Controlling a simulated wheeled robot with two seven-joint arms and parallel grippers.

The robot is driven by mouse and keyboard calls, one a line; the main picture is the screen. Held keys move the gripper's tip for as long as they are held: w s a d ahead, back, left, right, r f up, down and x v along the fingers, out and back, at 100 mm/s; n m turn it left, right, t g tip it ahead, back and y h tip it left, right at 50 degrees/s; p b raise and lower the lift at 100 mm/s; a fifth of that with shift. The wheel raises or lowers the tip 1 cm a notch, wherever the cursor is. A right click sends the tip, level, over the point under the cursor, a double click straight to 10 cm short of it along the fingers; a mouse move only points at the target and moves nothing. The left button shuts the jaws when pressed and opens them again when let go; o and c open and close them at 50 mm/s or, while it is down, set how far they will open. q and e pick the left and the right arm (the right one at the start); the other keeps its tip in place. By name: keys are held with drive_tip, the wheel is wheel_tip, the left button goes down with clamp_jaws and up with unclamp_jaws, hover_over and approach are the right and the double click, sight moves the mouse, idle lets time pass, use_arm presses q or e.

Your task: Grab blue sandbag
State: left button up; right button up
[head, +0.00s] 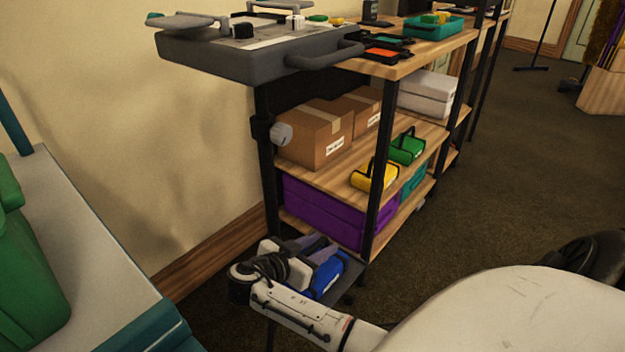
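The blue sandbag (326,276) sits low at the near end of the shelf rack, on a dark grey lower ledge (352,268). My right gripper (318,248) reaches in from the lower right, with its fingers at the top of the blue sandbag. My wrist and hand hide the sandbag's left side. I cannot tell whether the fingers are closed on the bag or its handle. My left gripper is not in view.
A yellow sandbag (374,178) and a green sandbag (407,150) lie on the middle shelf beside cardboard boxes (316,138). A purple bin (318,212) stands below. A rack post (379,205) rises close to my gripper. Open floor lies right.

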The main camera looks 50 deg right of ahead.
drive_tip(key=shift+d+f, duration=0.2)
drive_tip(key=shift+d, duration=0.3)
clamp_jaws()
idle(1.0)
drive_tip(key=shift+w+r, duration=0.15)
drive_tip(key=shift+r, duration=0.1)
